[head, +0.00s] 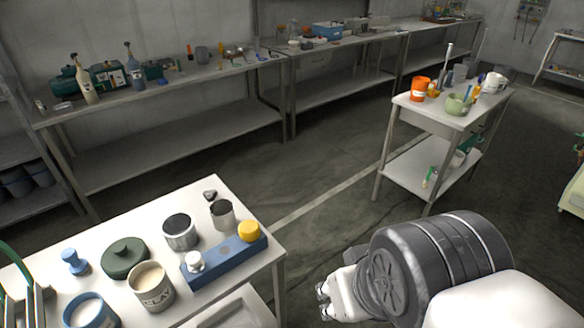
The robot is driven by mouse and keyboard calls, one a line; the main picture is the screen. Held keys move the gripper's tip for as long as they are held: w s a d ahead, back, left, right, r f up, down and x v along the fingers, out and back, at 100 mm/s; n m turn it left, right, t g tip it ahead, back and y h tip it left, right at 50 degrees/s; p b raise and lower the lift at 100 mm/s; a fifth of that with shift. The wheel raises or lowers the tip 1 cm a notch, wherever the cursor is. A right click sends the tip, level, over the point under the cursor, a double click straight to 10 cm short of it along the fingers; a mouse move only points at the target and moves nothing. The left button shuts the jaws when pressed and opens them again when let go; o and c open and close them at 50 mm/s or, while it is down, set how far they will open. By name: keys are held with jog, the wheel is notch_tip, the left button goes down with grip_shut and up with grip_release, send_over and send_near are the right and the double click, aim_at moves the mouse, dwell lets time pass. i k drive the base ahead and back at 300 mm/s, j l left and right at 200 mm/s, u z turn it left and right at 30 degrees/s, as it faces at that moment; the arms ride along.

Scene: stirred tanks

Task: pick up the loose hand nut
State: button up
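A small dark, lobed piece (210,195) lies at the back corner of the near white table, behind a metal cup. It may be the loose hand nut, but it is too small to be sure. My gripper (323,301) is at the lower middle, right of the table and apart from everything on it. Its fingertips point left and are small; I cannot tell whether they are open or shut. My own wrist and arm hide the rest of the gripper.
On the near table (262,262) stand a blue block (222,261) with white and yellow knobs, a metal cup (222,216), a dark-topped tin (180,232), a green lid (123,258) and a labelled pot (152,288). A trolley (432,121) stands beyond, with clear floor between.

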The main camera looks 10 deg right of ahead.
aim_at(210, 196)
jog(key=i+l+z, duration=0.3)
jog(key=l+z, duration=0.15)
jog(key=i+l+z, duration=0.55)
jog(key=z, duration=0.3)
jog(key=i+u, duration=0.25)
jog(key=u, duration=0.15)
jog(key=i+u, duration=0.3)
jog(key=u, duration=0.15)
jog(key=i+l+u, duration=0.15)
jog(key=u, duration=0.25)
jog(key=i+l+u, duration=0.2)
jog(key=i+u, duration=0.4)
jog(key=u, duration=0.35)
jog(key=i+u, duration=0.15)
jog(key=u, duration=0.3)
jog(key=i+u, duration=0.15)
jog(key=u, duration=0.35)
jog(key=i+l+u, duration=0.1)
jog(key=u, duration=0.4)
jog(key=i+l+u, duration=0.1)
jog(key=l+u, duration=0.15)
jog(key=u, duration=0.25)
jog(key=i+l+u, duration=0.25)
jog(key=u, duration=0.2)
jog(key=i+l+u, duration=0.2)
jog(key=l+u, duration=0.3)
